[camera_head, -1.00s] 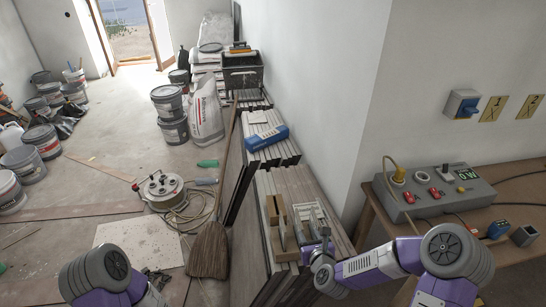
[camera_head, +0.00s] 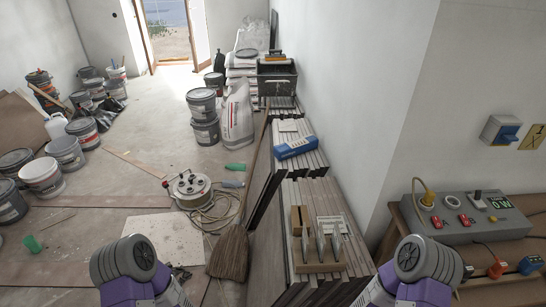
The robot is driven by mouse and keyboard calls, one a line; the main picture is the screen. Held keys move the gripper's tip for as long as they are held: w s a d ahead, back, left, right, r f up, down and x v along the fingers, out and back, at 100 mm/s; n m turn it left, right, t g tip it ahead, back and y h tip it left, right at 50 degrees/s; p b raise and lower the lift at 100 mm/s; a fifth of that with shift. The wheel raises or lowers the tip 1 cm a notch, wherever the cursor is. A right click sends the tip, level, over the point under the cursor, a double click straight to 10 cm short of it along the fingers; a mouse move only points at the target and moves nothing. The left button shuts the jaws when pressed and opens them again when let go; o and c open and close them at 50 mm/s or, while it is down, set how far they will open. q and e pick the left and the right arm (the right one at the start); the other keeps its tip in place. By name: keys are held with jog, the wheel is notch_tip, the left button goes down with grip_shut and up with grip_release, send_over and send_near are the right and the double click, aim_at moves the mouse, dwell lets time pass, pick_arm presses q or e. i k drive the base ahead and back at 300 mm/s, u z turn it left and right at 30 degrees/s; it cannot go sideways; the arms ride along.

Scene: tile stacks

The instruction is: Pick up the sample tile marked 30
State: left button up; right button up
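No marking of 30 is legible on any tile. Stacks of long wood-look tiles lean along the wall; the near stack (camera_head: 303,193) carries a light wooden holder (camera_head: 320,267) with several upright grey pointed pieces (camera_head: 320,240) and a brown upright piece (camera_head: 297,220). A blue box (camera_head: 296,148) and a small pale flat piece (camera_head: 288,126) lie on the stack behind. Of my arms, only purple and grey links show at the bottom left and right. Neither gripper is in view.
A broom (camera_head: 230,255) leans beside the stacks. A cable reel (camera_head: 190,185) and a pale slab (camera_head: 163,238) lie on the floor. Paint buckets (camera_head: 42,177) stand at left. A bench at right holds a grey control box (camera_head: 470,218). A black crate (camera_head: 277,82) stands farther back.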

aim_at(305, 241)
jog(key=z, duration=3.8)
jog(key=k, duration=1.8)
jog(key=u, duration=1.85)
